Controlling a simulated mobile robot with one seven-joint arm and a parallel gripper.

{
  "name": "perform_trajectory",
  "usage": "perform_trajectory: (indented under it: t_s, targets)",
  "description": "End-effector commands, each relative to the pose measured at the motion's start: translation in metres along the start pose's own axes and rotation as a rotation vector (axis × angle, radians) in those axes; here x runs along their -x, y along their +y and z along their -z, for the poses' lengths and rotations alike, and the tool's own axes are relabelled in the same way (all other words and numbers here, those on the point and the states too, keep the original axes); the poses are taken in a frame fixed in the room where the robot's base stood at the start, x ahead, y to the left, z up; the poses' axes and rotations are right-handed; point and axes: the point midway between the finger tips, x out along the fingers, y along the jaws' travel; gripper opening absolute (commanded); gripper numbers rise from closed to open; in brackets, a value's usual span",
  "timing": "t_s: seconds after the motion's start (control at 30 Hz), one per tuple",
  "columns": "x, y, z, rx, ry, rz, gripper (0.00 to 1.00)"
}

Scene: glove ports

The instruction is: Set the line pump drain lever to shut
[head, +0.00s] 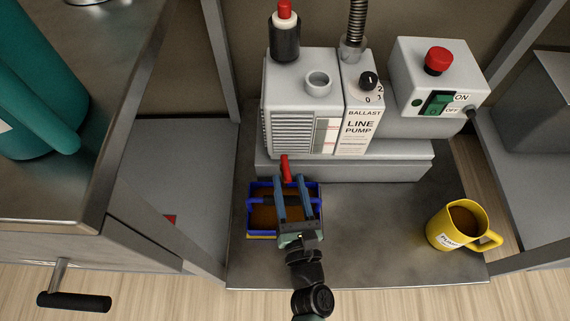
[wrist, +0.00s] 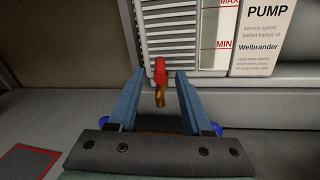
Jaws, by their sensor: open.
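The line pump (head: 345,100) is a grey box marked "LINE PUMP" on a grey plinth. Its drain lever (head: 286,168) is a small red handle low on the front. In the wrist view the red lever (wrist: 159,70) points up, with a brass spout (wrist: 160,97) below it. My gripper (head: 290,180) is open and empty, its two blue fingers pointing at the pump. In the wrist view the lever appears in the gap between the fingertips (wrist: 160,76); I cannot tell whether it is inside the gap or just beyond. No contact shows.
A blue-rimmed tray (head: 252,215) holding brown liquid sits under my gripper. A yellow mug (head: 455,228) stands at right. A control box (head: 435,75) has a red button and a green switch. A metal counter (head: 70,190) is at left. The shelf between tray and mug is clear.

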Motion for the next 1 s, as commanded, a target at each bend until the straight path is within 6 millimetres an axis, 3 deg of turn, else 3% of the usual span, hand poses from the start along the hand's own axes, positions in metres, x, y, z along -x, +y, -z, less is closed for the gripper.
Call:
perform_trajectory:
  t_s: [0.1, 0.3, 0.7, 1.0]
  targets:
    - [-0.025, 0.000, 0.002, 0.001, -0.003, -0.003, 0.50]
    - [-0.049, 0.000, 0.001, 0.001, -0.001, -0.002, 0.50]
    - [-0.056, 0.000, 0.000, 0.000, 0.001, 0.000, 0.50]
    - [-0.055, 0.000, 0.000, 0.001, 0.000, 0.000, 0.00]
